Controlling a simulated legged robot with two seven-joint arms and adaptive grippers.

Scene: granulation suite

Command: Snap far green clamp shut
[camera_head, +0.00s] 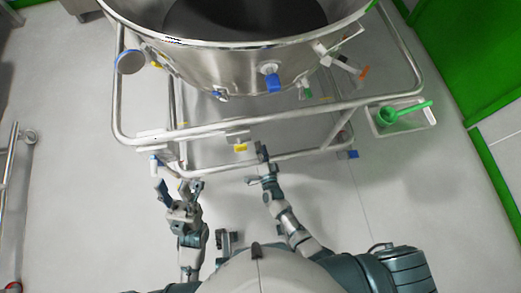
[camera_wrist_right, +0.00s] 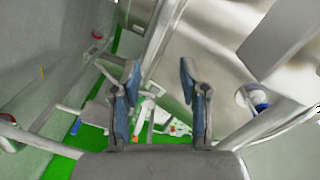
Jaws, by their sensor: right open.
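A small green clamp (camera_head: 306,92) shows on the lower side of the steel vessel (camera_head: 220,66), right of a blue clamp (camera_head: 272,82). It is too small to tell whether it is open or shut. An orange-tipped fitting (camera_head: 361,72) sits further right on the vessel. My right gripper (camera_head: 258,166) is open and empty, near the lower rail, below and left of the green clamp and apart from it. Its open fingers also show in the right wrist view (camera_wrist_right: 159,82). My left gripper (camera_head: 179,187) looks open and empty, below the frame's left corner.
A steel tube frame (camera_head: 120,95) surrounds the vessel, its rails between my grippers and the clamps. Yellow (camera_head: 240,147) and blue (camera_head: 347,154) fittings sit on the lower rail. A tray (camera_head: 432,117) with a green scoop (camera_head: 400,114) hangs at the right. Floor at lower right is clear.

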